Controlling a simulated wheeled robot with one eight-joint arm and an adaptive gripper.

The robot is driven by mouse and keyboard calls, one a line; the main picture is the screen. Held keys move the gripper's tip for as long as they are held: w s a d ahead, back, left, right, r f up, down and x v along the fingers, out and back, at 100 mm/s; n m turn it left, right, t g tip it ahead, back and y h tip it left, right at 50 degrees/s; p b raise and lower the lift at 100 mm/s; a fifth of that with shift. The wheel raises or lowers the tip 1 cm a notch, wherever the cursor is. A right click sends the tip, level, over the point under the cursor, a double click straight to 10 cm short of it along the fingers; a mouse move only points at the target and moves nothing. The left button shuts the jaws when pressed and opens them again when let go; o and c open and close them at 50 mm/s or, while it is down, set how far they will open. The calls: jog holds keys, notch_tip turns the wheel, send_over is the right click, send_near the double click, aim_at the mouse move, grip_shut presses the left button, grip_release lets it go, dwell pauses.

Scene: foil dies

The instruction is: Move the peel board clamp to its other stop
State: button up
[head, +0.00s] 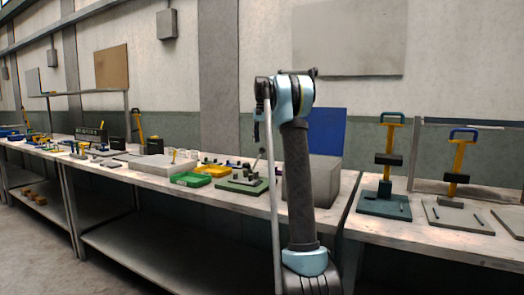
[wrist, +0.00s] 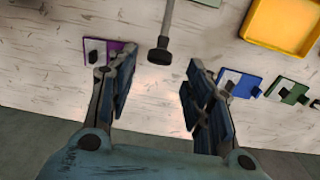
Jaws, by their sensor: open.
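I cannot tell for sure which fixture is the peel board clamp. In the head view, a green board (head: 242,187) with an upright lever (head: 257,162) stands on the bench left of my arm. In the wrist view, a grey rod (wrist: 167,22) with a dark end comes down from the top edge, between and beyond my fingers. I cannot tell whether it is that lever. My gripper (wrist: 161,64) is open and empty, its two fingers wide apart over the bench.
The wrist view shows purple (wrist: 122,48), blue (wrist: 246,84) and green (wrist: 291,90) plates and a yellow tray (wrist: 248,30). A grey box (head: 324,180) stands right of the board. Yellow-columned presses (head: 389,150) stand on the right bench. Green (head: 192,180) and yellow trays lie left.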

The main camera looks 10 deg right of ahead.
aim_at(262, 148)
jog(key=shift+f, duration=2.4)
jog(key=shift+c, duration=0.6)
grip_shut()
